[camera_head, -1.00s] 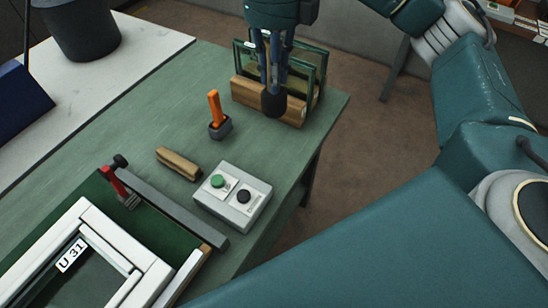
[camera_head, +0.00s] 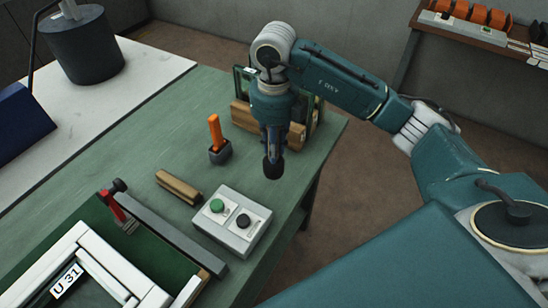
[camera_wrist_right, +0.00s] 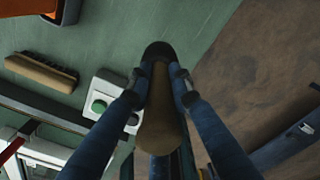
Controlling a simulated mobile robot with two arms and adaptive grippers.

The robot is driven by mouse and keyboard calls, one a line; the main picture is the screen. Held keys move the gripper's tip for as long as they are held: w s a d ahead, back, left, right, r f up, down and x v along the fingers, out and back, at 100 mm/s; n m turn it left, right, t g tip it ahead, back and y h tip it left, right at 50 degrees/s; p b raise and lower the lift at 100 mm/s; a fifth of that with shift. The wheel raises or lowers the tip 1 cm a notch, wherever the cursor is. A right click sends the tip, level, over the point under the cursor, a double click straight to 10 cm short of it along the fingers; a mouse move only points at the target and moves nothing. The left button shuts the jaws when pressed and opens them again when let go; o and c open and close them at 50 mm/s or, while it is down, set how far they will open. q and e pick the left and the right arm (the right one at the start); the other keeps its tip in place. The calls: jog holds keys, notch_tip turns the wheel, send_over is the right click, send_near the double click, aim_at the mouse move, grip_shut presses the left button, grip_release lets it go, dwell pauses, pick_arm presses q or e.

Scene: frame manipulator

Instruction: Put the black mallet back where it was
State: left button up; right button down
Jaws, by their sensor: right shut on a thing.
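My right gripper (camera_head: 272,145) is shut on the black mallet and holds it above the right part of the green table (camera_head: 120,140). The mallet's black head (camera_head: 273,169) hangs lowest, beyond the fingertips. In the right wrist view, the right gripper (camera_wrist_right: 161,84) has a finger on each side of the mallet's brownish handle (camera_wrist_right: 160,130), with the dark head at the far end. The fingers hide part of the handle in the head view. My left gripper is not in view.
A wooden rack (camera_head: 240,115) with green-edged panes stands behind the gripper. A white frame (camera_head: 90,260) lies front left. The table's right edge is close.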

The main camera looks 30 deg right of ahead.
notch_tip(320, 180, down, 4)
jog(key=shift+p, duration=0.45)
jog(key=shift+f, duration=0.25)
jog(key=shift+f, duration=0.15)
jog(key=c, duration=1.6)
grip_release()
jog(key=shift+o, duration=0.2)
